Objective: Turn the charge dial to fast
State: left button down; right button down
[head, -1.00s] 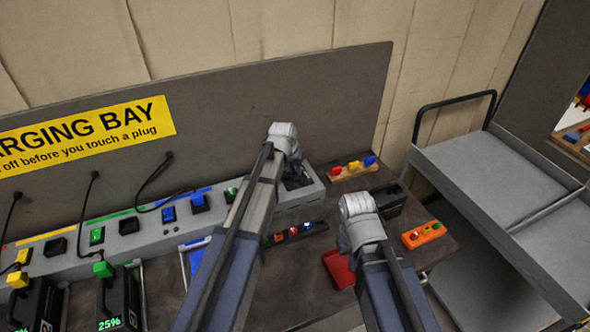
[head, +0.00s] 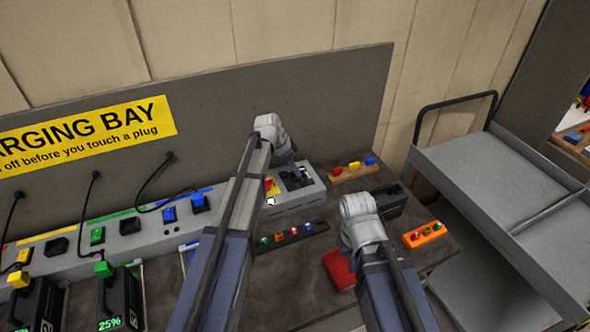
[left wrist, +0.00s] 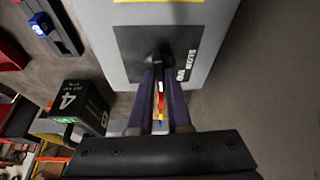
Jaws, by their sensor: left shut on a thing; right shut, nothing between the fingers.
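The charge dial is a small black knob (left wrist: 159,54) on a dark plate on the grey charger box (left wrist: 218,25). The box also shows in the head view (head: 300,203), at the right end of the charging row. My left gripper (left wrist: 161,68) is shut on the dial knob, with its fingers on either side of it. White lettering runs along the plate beside the knob, too small to read surely. In the head view my left arm covers part of the box. My right arm's wrist is over the table, and its fingers are hidden.
A black battery marked 4 (left wrist: 78,107) stands near the box. A tray of coloured pegs (head: 353,171), an orange block with buttons (head: 425,235), a dark strip with coloured knobs (head: 294,233) and a red tray (head: 338,268) lie on the table. A grey cart (head: 490,170) stands at right.

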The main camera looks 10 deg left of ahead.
aim_at(287, 181)
pick_arm(q)
jog(key=shift+m, duration=0.6)
jog(key=c, duration=0.9)
grip_release()
jog(key=shift+o, duration=0.2)
jog(key=shift+r, duration=0.15)
jog(key=p+v, duration=0.7)
jog(key=shift+a+r, duration=0.2)
jog(key=shift+a, duration=0.05)
